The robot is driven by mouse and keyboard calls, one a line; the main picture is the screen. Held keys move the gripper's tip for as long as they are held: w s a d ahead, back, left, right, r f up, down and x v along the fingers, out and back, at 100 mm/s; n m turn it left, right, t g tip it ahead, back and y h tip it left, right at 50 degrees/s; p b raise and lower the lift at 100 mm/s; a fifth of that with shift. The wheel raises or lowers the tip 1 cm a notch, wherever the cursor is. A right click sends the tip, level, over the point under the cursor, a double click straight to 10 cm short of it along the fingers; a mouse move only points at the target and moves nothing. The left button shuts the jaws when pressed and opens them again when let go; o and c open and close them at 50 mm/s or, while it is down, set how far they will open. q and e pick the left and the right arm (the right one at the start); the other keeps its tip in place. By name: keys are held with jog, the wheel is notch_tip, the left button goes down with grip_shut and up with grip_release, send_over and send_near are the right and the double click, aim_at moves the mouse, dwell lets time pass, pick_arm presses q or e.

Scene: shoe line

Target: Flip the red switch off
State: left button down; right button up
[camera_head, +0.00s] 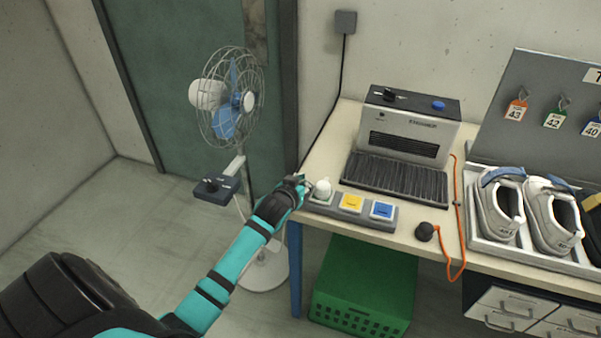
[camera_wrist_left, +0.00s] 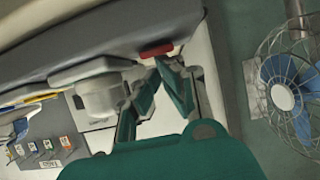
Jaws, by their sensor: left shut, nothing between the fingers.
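In the left wrist view, a small red switch (camera_wrist_left: 157,49) sits on the edge of a long grey panel (camera_wrist_left: 100,48). In the head view this panel is the grey control box (camera_head: 334,208) at the table's front left; the red switch is hidden there behind my gripper. My left gripper (camera_head: 301,183) is at the box's left end, beside a white round knob (camera_head: 323,187). In the wrist view the gripper (camera_wrist_left: 157,66) is shut and empty, its tips just by the red switch; I cannot tell whether they touch. My right gripper is out of view.
A yellow button (camera_head: 351,202) and a blue button (camera_head: 381,210) are on the box. A machine (camera_head: 408,130) stands behind, shoes (camera_head: 500,208) at right. A fan (camera_head: 230,100) stands left of the table, a green crate (camera_head: 364,284) below.

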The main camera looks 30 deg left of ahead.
pick_arm(q)
jog(key=shift+f, duration=0.3)
jog(key=shift+s, duration=0.1)
